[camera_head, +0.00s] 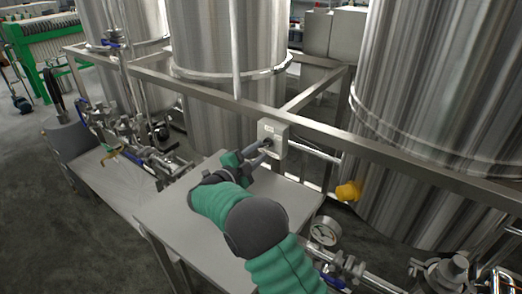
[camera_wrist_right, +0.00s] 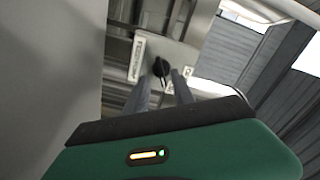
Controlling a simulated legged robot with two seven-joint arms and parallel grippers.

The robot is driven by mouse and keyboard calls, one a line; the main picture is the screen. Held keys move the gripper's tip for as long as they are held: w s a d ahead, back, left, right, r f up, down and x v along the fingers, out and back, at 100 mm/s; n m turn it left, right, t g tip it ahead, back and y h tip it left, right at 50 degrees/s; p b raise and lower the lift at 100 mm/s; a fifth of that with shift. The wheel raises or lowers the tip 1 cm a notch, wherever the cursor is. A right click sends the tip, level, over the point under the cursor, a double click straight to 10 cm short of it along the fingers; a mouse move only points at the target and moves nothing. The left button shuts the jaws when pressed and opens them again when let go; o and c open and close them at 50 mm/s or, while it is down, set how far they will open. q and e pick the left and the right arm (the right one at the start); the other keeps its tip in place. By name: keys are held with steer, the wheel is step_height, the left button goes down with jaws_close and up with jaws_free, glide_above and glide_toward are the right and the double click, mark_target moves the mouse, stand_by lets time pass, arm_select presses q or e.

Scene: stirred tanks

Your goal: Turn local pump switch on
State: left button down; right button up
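The local pump switch is a small light grey box (camera_head: 273,130) fixed to the steel frame rail, with a black knob (camera_head: 267,142) on its front. In the right wrist view the black knob (camera_wrist_right: 161,67) shows on the box face, beside a white lettered label (camera_wrist_right: 137,60). My right gripper (camera_head: 262,152) is at the front of the box. In the wrist view its two grey fingers (camera_wrist_right: 163,82) are apart, with the knob in line with the gap between them. I cannot tell whether the fingertips touch or straddle the knob. My left gripper is not in view.
A bare grey metal platform (camera_head: 170,222) lies below my right arm. Large steel tanks (camera_head: 228,60) stand behind the frame rail (camera_head: 400,157). A yellow knob (camera_head: 348,192) and a round gauge (camera_head: 325,231) are to the right of my arm. Pipes and valves (camera_head: 140,150) run at left.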

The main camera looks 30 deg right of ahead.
steer(key=p+v, duration=0.1)
steer(key=v, duration=1.4)
steer(key=shift+f, duration=0.1)
